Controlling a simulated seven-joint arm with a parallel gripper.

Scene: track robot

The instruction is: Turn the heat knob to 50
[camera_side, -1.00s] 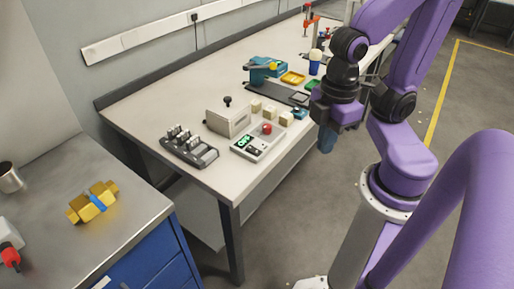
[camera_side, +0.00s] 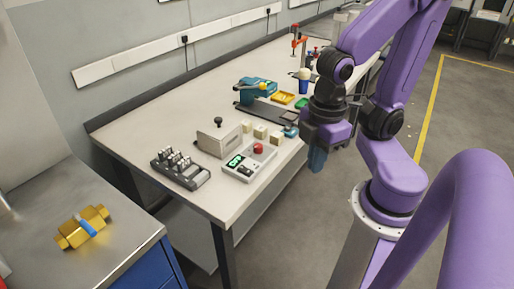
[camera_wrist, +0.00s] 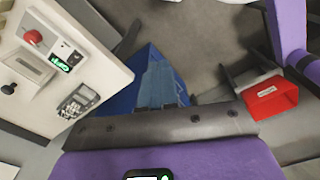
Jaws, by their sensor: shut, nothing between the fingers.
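On the bench's near end, a beige box (camera_side: 219,138) carries a small black knob (camera_side: 218,121) on top. Beside it lies a control panel (camera_side: 250,172) with a red button (camera_side: 258,148) and a lit green display (camera_side: 236,161). I cannot tell which part is the heat knob, and no 50 mark is readable. In the wrist view the black knob (camera_wrist: 8,88), red button (camera_wrist: 33,38) and green display (camera_wrist: 60,64) show at left. My gripper (camera_side: 317,162) hangs shut and empty, pointing down, right of the panel and beyond the bench edge. Its blue fingers (camera_wrist: 160,84) show in the wrist view.
A dark switch unit (camera_side: 180,170) stands left of the box. Several pale blocks (camera_side: 261,131) lie behind the panel. A red bin (camera_wrist: 272,100) shows in the wrist view.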

